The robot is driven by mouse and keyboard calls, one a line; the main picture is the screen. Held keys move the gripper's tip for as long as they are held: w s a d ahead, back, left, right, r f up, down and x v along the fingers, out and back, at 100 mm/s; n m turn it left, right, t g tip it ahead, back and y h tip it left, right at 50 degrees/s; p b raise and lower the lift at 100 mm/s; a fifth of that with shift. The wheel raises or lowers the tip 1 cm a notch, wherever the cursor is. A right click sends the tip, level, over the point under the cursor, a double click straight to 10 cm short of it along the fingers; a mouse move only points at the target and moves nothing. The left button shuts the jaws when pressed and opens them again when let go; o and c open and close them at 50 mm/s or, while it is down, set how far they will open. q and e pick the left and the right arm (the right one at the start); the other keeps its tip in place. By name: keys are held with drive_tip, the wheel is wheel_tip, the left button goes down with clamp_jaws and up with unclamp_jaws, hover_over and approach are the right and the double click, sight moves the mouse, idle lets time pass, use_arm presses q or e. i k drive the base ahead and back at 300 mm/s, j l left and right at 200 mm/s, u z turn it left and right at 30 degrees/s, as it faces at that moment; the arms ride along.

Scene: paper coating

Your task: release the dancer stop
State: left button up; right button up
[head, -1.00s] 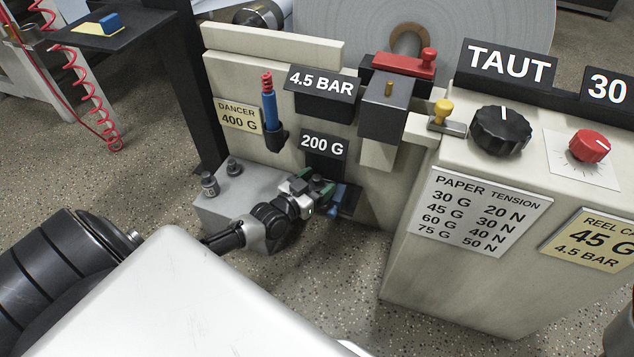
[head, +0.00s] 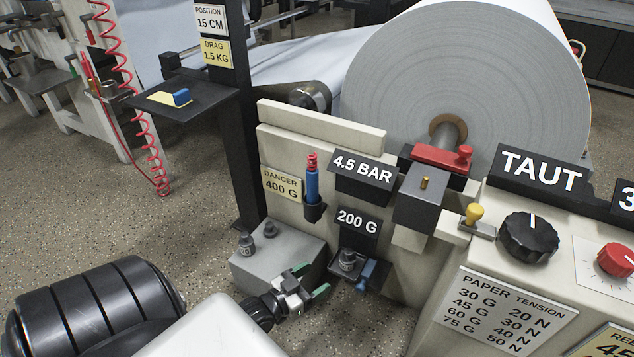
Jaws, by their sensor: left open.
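No part is labelled as the dancer stop. Small handles that show are a blue piece (head: 368,272) at the weight pan, a red handle (head: 443,157) on the dark bracket, and a yellow knob (head: 474,214) on the cabinet edge. The tan card (head: 282,185) reads DANCER 400 G and the display (head: 357,222) reads 200 G. A dark weight (head: 347,260) stands on the pan below that display. My left gripper (head: 318,283), with green finger pads, is open and empty, left of and below the pan. My right gripper is out of view.
Two weights (head: 247,243) (head: 270,230) stand on the grey block (head: 277,260). A blue tool with a red coiled top (head: 312,180) sits in a holder on the panel. The big paper roll (head: 460,80) is behind. The control cabinet (head: 455,265) bounds the right side.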

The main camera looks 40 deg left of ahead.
sight(367, 272)
drive_tip(key=u, duration=0.9)
